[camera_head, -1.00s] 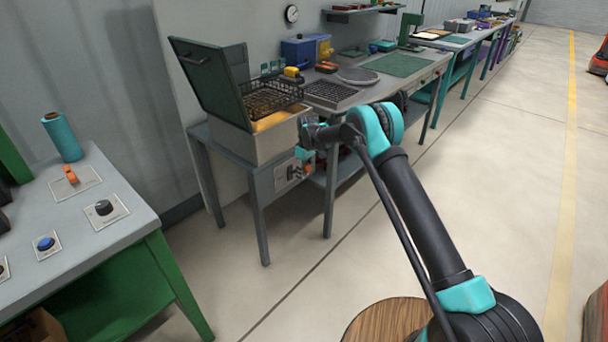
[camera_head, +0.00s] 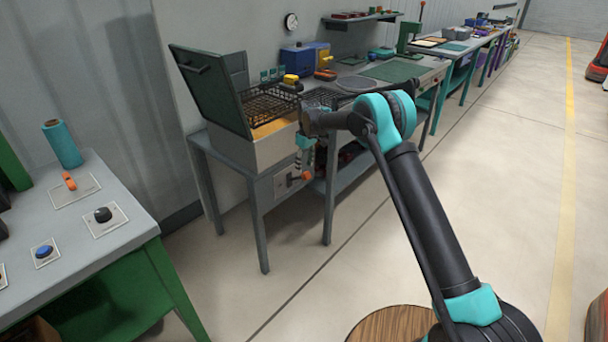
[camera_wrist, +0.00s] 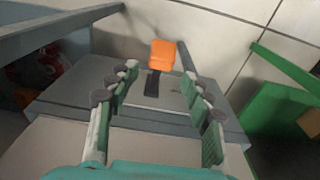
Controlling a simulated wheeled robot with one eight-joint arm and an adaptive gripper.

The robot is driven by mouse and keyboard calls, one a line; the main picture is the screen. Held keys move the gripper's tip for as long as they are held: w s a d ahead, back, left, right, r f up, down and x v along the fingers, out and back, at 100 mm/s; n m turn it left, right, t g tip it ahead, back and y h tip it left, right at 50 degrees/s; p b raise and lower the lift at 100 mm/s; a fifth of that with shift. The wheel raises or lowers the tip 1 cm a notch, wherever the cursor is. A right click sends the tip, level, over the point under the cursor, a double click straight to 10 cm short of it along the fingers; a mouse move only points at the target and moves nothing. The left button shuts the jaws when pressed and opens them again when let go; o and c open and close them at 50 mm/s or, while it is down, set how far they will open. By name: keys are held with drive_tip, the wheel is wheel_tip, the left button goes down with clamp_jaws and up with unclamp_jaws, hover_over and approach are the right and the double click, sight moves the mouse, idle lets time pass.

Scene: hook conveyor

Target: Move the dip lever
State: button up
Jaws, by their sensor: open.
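The dip lever is an orange knob (camera_wrist: 163,53) on a short black stem, standing out from a light plate (camera_wrist: 172,100) on the front of the grey tank. In the wrist view my gripper (camera_wrist: 158,79) is open and empty, with one finger on each side of the stem; the orange knob lies just beyond the fingertips. In the head view my gripper (camera_head: 304,152) hangs in front of the tank's panel (camera_head: 281,184), by an orange knob (camera_head: 307,175). My wrist partly hides the panel. I cannot tell whether a finger touches the lever.
The tank (camera_head: 240,150) has a raised green lid (camera_head: 207,88) and a black wire basket (camera_head: 268,101). A control bench (camera_head: 130,228) with knobs stands at the left.

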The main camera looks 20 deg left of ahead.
drive_tip(key=shift+d+r, duration=0.1)
drive_tip(key=shift+r, duration=1.3)
drive_tip(key=shift+d, duration=0.2)
drive_tip(key=s+d+r+m+t, duration=0.1)
drive_tip(key=s+d+r+m, duration=0.2)
drive_tip(key=d, duration=0.7)
drive_tip(key=s+d+r+m, duration=0.1)
drive_tip(key=s+d+r, duration=0.3)
drive_tip(key=d, duration=0.6)
drive_tip(key=s+d+r+m+t, duration=0.15)
drive_tip(key=d+r, duration=0.35)
drive_tip(key=d, duration=0.6)
drive_tip(key=s+d+m, duration=0.4)
drive_tip(key=s+d, duration=0.9)
drive_tip(key=s, duration=0.1)
drive_tip(key=s+d+f+m, duration=0.2)
drive_tip(key=s+d+f, duration=0.1)
drive_tip(key=s, duration=0.5)
drive_tip(key=s+d+f+m+t+h, duration=0.1)
drive_tip(key=s+d+f, duration=0.2)
drive_tip(key=s+d, duration=0.2)
drive_tip(key=s, duration=0.3)
drive_tip(key=shift+s+f+m, duration=0.2)
drive_tip(key=shift+s+m, duration=0.1)
drive_tip(key=shift+m, duration=0.05)
